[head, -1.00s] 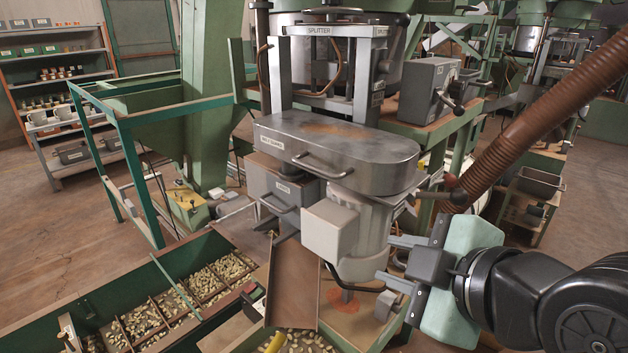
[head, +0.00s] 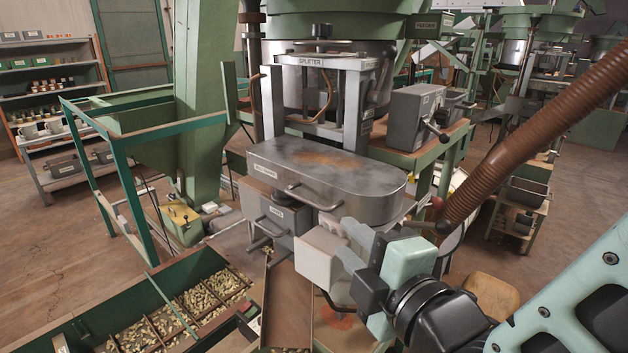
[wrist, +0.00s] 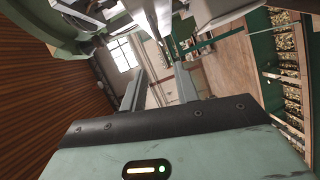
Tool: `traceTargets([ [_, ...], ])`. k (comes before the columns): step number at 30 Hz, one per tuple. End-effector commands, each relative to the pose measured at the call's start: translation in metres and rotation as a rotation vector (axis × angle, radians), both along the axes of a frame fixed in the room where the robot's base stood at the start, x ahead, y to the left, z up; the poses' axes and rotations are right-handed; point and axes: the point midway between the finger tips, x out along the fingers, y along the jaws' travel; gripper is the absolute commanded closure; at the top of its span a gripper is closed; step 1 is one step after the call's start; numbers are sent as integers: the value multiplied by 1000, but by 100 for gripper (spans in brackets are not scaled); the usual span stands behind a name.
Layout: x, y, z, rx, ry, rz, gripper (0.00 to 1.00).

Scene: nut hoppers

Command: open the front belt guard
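The front belt guard (head: 375,187) is a worn grey metal cover with rounded ends, lying level below the splitter frame in the head view. It looks closed. A bar handle (head: 308,198) sticks out from its front side. My gripper (head: 346,244) is just below and to the right of the handle, in front of the guard. Its two fingers stand apart in the wrist view (wrist: 158,84), with no object clearly held between them. The fingers partly cover the motor housing below the guard in the head view.
A pale box (head: 318,257) on the motor housing sits close to my fingertips. A grey drawer box (head: 278,222) with a handle is left of it. A brown ribbed hose (head: 535,130) slants down at right. A green nut bin (head: 95,308) stands at lower left.

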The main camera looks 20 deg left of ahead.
Motion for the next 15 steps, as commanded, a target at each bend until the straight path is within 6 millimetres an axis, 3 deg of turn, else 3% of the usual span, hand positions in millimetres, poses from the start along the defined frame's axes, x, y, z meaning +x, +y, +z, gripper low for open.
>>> traceTargets([
  [4, 4, 3, 3, -4, 4, 1, 69],
  [15, 60, 60, -5, 1, 2, 1, 69],
])
